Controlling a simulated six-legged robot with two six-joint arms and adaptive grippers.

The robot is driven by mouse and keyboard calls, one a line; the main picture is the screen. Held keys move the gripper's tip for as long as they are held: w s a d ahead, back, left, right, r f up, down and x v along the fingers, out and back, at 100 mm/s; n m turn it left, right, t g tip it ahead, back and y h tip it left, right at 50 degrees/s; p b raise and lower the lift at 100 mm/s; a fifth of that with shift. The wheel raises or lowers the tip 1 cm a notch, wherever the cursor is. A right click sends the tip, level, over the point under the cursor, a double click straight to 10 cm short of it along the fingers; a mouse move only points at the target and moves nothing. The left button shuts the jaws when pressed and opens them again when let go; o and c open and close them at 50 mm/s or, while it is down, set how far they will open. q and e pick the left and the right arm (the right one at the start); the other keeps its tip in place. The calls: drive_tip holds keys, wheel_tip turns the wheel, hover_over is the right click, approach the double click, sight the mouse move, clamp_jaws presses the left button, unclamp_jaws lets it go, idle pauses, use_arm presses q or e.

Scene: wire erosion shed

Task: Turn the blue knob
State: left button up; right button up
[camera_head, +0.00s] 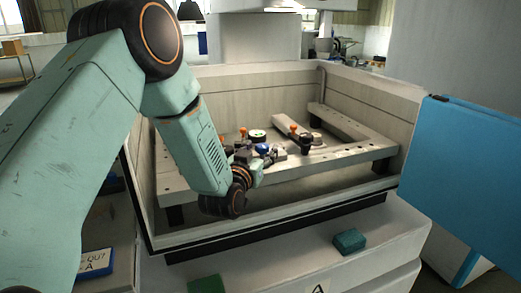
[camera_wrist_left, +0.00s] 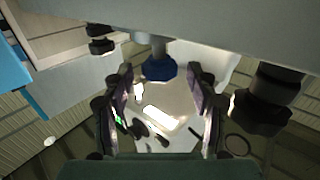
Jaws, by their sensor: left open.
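The blue knob (camera_head: 263,148) is on the fixture frame (camera_head: 345,156) inside the machine tank, partly hidden by my left gripper in the head view. In the left wrist view the blue knob (camera_wrist_left: 158,68) hangs on a pale stem between the two fingers, near their tips. My left gripper (camera_head: 262,160) is open, with visible gaps on both sides of the knob in the left wrist view (camera_wrist_left: 160,80). I cannot tell whether a finger touches it. My right gripper is not in view.
Orange-topped parts (camera_head: 293,129), a green-and-white disc (camera_head: 258,135) and a black knob (camera_head: 306,141) stand close by on the frame. Black knobs (camera_wrist_left: 262,105) flank the gripper in the wrist view. The tank wall (camera_head: 370,105) rises around. A blue panel (camera_head: 470,175) stands at right.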

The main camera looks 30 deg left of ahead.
use_arm(q)
drive_tip(key=shift+w+d, duration=0.1)
drive_tip(key=shift+w, duration=0.2)
drive_tip(key=shift+f, duration=0.1)
drive_tip(key=c, duration=1.2)
drive_tip(key=shift+o, duration=0.2)
